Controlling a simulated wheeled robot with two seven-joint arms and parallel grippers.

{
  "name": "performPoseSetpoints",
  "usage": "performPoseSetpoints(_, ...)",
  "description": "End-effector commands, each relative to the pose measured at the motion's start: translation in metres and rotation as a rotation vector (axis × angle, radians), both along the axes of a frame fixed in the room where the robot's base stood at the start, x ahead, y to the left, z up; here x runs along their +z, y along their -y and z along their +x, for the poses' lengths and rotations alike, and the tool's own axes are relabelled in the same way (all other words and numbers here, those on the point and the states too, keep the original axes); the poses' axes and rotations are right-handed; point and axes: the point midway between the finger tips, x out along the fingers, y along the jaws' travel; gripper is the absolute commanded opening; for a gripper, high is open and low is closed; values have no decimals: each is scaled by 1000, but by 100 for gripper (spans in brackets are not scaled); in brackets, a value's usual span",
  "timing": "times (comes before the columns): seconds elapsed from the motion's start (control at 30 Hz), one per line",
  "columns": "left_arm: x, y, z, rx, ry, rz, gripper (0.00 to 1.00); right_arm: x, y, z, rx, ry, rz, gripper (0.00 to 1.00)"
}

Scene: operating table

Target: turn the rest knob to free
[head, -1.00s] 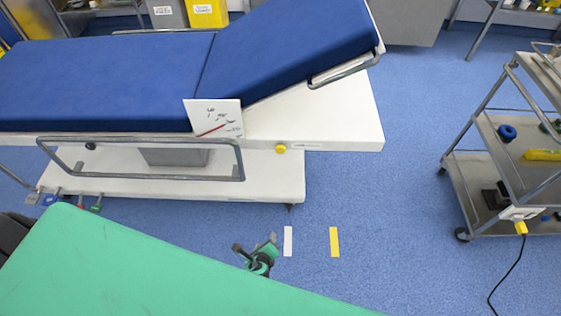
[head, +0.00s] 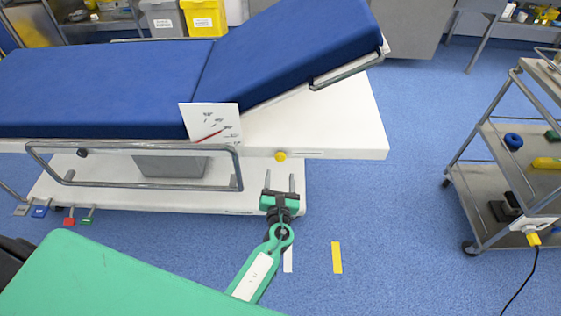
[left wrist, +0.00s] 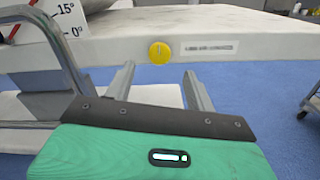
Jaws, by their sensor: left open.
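The yellow round knob (head: 280,156) sits on the front edge of the white bed frame (head: 340,147), below the raised backrest. In the left wrist view the knob (left wrist: 161,53) shows a small mark near its top, with a small label (left wrist: 210,47) to its right, too blurred to read. My left gripper (head: 280,180) is open and empty, its fingers pointing at the bed just below the knob. In the left wrist view the fingers (left wrist: 158,80) are apart, with the knob beyond and above the gap, not touched. My right gripper is not in view.
A metal side rail (head: 135,147) runs along the bed left of the knob. An angle card (head: 209,122) stands above it. Coloured pedals (head: 69,216) are low at left. A steel trolley (head: 470,180) stands right.

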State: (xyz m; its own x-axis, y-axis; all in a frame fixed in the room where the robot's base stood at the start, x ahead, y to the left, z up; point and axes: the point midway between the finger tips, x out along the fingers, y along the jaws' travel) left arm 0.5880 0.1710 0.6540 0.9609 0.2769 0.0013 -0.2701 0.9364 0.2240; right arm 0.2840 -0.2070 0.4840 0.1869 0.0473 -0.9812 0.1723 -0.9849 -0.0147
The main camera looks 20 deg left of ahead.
Motion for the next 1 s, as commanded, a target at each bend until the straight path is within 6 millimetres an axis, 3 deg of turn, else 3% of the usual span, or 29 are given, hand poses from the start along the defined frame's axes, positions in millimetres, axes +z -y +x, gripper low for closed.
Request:
performPoseSetpoints(0.2, 0, -11, 41, 0, 1, -1, 55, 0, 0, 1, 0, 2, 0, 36)
performPoseSetpoints(0.4, -1, -18, 62, 0, 0, -1, 55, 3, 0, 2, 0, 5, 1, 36)
performPoseSetpoints(0.83, -1, -20, 69, -1, -2, -2, 55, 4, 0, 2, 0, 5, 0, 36)
performPoseSetpoints(1.0, -1, -20, 69, -1, -2, -2, 22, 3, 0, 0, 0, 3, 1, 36)
